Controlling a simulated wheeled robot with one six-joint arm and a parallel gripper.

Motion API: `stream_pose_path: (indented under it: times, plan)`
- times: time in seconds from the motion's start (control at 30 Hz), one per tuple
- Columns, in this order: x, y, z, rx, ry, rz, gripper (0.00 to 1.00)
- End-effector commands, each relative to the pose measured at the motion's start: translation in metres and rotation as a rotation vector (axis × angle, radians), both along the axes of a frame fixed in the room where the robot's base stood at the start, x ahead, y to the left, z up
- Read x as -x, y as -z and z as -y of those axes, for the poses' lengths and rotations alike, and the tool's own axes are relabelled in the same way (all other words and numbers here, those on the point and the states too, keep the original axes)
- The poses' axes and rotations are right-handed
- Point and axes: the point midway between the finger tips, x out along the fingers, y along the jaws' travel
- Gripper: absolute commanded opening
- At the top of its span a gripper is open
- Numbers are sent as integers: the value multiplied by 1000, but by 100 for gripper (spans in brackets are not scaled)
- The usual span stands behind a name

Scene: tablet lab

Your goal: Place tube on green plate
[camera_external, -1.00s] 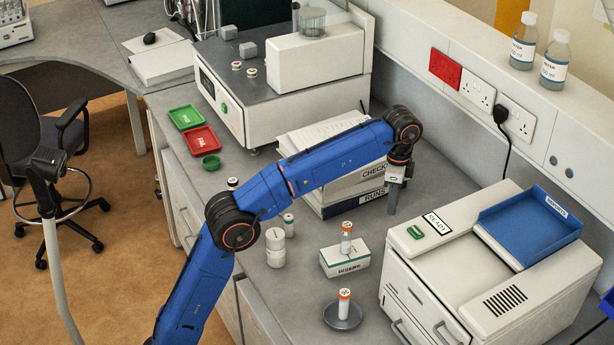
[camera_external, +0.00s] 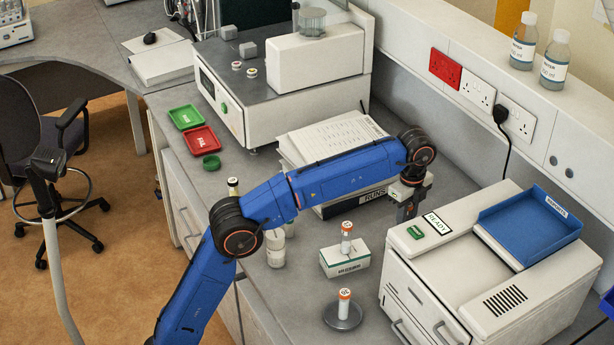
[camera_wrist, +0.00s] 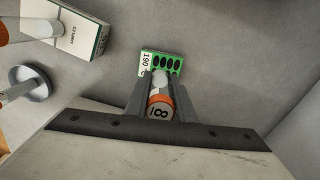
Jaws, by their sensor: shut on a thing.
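My gripper (camera_external: 405,214) is low over the bench, between the stacked papers and the white machine. In the wrist view my gripper (camera_wrist: 159,88) is shut on a tube (camera_wrist: 158,103) with an orange cap marked 8. The tube is hidden in the external view. A green tray (camera_external: 187,117) lies at the far left of the bench, far from my gripper. Another orange-capped tube (camera_external: 346,238) stands on a white box (camera_external: 345,262); a further one (camera_external: 344,300) stands on a grey dish (camera_external: 357,316).
A red tray (camera_external: 201,139) adjoins the green tray. Stacked binders and papers (camera_external: 330,140) lie just left of my gripper. The white machine (camera_external: 440,275) stands to its right. A green card or rack (camera_wrist: 161,62) with black ovals is by my fingertips. White jars (camera_external: 276,248) stand near my elbow.

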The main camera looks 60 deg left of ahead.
Motion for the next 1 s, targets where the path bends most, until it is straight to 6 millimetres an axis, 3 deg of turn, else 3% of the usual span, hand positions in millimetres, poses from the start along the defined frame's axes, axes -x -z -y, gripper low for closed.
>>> stream_pose_path:
  times: [0.4,0.83,0.87,0.9,1.0]
  plan:
    - [1,40,0,0,-1,0,1]
    - [0,46,0,0,-1,-1,1]
    - [0,45,0,0,-1,0,29]
    - [0,45,0,0,-1,0,39]
    - [0,45,0,0,-1,0,41]
